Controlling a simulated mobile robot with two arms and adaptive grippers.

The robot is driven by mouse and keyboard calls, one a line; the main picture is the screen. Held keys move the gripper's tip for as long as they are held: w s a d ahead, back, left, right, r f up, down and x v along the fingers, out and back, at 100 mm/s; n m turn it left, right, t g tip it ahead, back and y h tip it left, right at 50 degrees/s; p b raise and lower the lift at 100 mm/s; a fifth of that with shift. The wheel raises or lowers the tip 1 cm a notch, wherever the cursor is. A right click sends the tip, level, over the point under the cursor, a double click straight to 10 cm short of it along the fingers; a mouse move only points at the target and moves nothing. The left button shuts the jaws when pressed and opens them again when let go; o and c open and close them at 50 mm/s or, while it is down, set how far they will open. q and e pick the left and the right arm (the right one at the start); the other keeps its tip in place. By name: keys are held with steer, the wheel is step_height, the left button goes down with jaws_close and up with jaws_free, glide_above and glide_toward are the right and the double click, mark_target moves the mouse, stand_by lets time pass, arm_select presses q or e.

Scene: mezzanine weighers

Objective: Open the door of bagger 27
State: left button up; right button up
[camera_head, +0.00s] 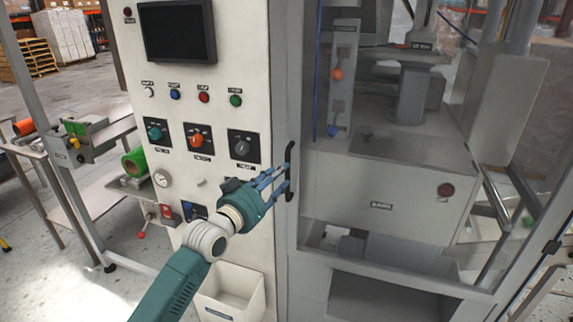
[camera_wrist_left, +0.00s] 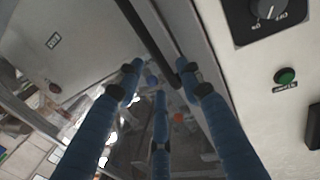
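The bagger's door (camera_head: 375,185) is a large clear panel in a grey frame, and it looks closed against the control cabinet. Its black vertical handle (camera_head: 290,158) is at the door's left edge. My left gripper (camera_head: 284,178) is at the lower half of the handle, with its blue fingers spread. In the left wrist view the handle (camera_wrist_left: 146,36) runs between the spread fingers of my left gripper (camera_wrist_left: 158,80). I cannot tell whether any finger touches it. My right gripper is in neither view. No number 27 is readable.
The control cabinet (camera_head: 240,62) with a dark screen (camera_head: 177,31), knobs and buttons stands left of the door. A white bin (camera_head: 232,290) is low on its front. A steel table (camera_head: 95,190) with a green roll (camera_head: 135,162) stands further left. Bare floor shows at lower left.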

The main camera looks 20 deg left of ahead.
arm_select(q)
steer(key=p+x, duration=0.1)
steer(key=x, duration=0.5)
steer(key=shift+w+d, duration=0.1)
steer(key=shift+d, duration=0.05)
jaws_close()
